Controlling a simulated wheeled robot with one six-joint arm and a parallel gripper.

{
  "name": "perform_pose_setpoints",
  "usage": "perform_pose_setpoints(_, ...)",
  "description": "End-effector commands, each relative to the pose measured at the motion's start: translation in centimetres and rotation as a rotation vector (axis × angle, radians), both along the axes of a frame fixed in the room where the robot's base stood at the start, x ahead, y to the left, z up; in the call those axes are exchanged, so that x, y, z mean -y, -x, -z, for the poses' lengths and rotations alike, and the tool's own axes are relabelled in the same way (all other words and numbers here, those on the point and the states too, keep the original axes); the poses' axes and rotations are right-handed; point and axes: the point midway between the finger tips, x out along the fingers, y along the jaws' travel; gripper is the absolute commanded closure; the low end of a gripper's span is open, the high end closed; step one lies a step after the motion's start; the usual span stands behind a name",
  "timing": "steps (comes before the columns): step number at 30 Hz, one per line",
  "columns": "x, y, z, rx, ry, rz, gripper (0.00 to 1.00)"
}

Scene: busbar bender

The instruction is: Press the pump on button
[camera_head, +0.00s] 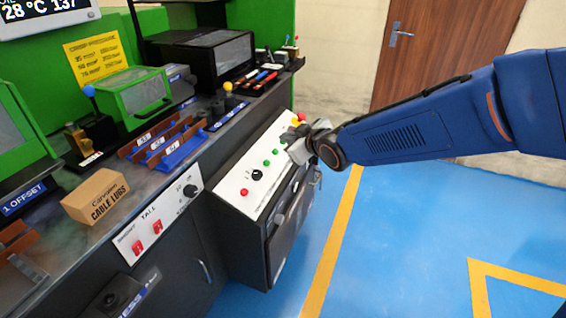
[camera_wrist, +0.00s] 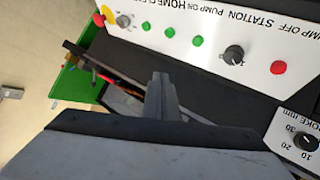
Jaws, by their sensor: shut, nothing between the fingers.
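The white control panel (camera_head: 250,185) on the front of the bench carries a row of controls. In the wrist view the panel (camera_wrist: 215,22) shows upside down. The green button by the "PUMP ON" label (camera_wrist: 197,41) sits between the black STATION knob (camera_wrist: 234,54) and another green button (camera_wrist: 169,31). In the head view the pump on button (camera_head: 267,163) is the green one beside the knob (camera_head: 257,175). My gripper (camera_head: 295,152) is shut and empty, over the panel's far part. In the wrist view its fingertips (camera_wrist: 158,80) show below the button row; contact is not visible.
A red button (camera_wrist: 278,67) is by PUMP OFF. A red emergency stop (camera_wrist: 107,12) on yellow is at the other end. A cable lugs box (camera_head: 97,196), green machine (camera_head: 135,95) and coloured trays (camera_head: 165,142) stand on the bench. Blue floor (camera_head: 400,240) is clear at right.

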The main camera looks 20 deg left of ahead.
Motion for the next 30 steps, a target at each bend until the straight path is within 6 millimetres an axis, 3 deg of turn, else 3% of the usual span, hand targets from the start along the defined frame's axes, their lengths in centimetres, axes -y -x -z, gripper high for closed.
perform_pose_setpoints(5, -1.8, 0.4, 0.4, 0.013, -0.008, -0.031, 1.0)
perform_pose_setpoints(19, -2.0, 0.4, 0.7, 0.013, -0.01, -0.032, 1.0)
perform_pose_setpoints(30, -3.8, 0.3, 4.2, 0.012, -0.01, -0.032, 1.0)
